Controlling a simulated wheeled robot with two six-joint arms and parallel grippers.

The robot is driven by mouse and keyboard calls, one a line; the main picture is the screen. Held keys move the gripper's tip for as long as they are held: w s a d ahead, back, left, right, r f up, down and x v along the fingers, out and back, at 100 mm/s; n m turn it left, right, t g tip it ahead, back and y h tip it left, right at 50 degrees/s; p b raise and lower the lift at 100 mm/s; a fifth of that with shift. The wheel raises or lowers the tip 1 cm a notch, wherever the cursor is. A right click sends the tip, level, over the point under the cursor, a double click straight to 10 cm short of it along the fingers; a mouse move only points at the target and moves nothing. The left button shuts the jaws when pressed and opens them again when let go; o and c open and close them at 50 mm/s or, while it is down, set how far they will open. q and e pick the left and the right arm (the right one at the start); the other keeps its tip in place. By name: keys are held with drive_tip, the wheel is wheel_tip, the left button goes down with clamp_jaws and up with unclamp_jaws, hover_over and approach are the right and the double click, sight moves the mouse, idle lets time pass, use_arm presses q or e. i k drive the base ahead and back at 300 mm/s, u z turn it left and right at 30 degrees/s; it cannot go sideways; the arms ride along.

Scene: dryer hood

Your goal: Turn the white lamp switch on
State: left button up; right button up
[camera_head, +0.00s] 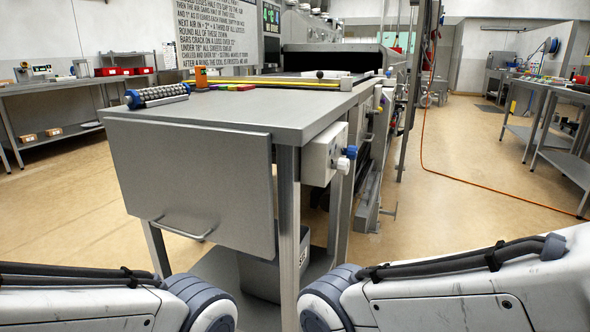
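A light grey switch box (322,157) is fixed to the right side of the steel table, just below the tabletop near its front corner. Two small knobs stick out of its right face: a blue one (351,152) and a white one (343,165) just below it. Whether either knob is turned on cannot be made out at this size. Parts of both my arms show at the bottom left and bottom right, but neither gripper is in view. Nothing of mine touches the box.
The steel table (225,118) fills the middle, with a front panel and handle (183,232). A roller (158,95) and an orange container (201,77) stand on it. An orange cable (480,180) crosses the open floor at right. Workbenches (570,157) stand farther right.

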sight(342, 167)
drive_tip(key=u, duration=0.9)
drive_tip(key=i, duration=0.85)
drive_tip(key=z, duration=1.85)
